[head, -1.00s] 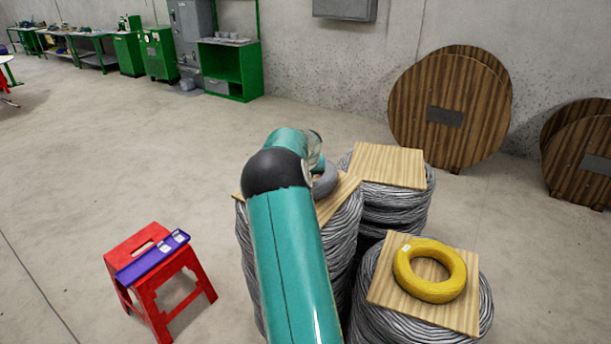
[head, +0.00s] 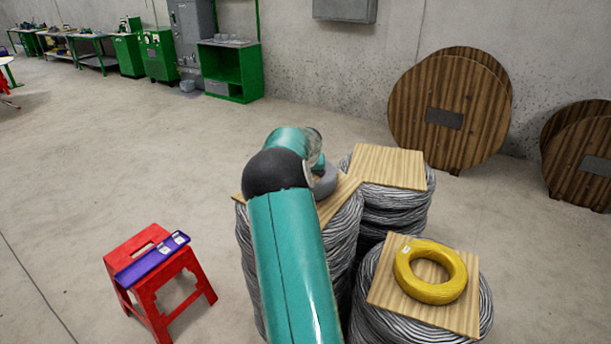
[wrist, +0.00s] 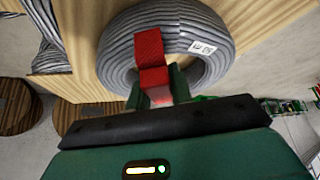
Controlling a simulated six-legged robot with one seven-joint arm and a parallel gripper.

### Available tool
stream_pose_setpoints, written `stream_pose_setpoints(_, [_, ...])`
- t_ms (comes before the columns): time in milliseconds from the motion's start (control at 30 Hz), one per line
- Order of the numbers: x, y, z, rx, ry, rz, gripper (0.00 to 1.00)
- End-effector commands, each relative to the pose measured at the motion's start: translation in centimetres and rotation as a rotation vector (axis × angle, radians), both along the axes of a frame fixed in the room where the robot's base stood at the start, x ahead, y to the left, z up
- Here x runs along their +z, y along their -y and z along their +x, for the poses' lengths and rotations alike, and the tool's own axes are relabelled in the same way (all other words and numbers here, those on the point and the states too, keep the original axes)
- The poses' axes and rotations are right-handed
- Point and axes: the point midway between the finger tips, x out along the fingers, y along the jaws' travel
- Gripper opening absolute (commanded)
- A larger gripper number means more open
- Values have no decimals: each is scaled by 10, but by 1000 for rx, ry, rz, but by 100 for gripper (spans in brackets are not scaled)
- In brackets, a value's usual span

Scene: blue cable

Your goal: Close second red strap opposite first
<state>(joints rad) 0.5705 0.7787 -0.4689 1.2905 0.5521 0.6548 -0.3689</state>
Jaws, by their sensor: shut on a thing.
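A grey cable coil (wrist: 212,60) lies on a wooden board (wrist: 85,28) in the wrist view, with a white label on its right side. A red strap (wrist: 149,47) crosses the coil's band near my gripper. My gripper (wrist: 158,86) is at the coil's near edge, its two green fingers shut on the strap's lower red part. The other strap cannot be made out. In the head view, the grey coil (head: 326,181) shows only partly behind my teal arm, and my gripper is hidden there.
A yellow coil (head: 430,271) lies on a board at the front right. Another board (head: 388,166) on a cable stack is bare. A red stool (head: 160,279) with a purple tray stands left. Large wooden reels (head: 450,108) stand by the wall. Floor left is open.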

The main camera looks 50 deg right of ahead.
Motion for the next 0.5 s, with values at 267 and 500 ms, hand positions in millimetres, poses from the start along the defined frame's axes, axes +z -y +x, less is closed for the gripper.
stream_pose_setpoints(267, [-2,0,0,0,-1,1,1])
stream_pose_setpoints(500, [-4,0,0,0,-1,1,1])
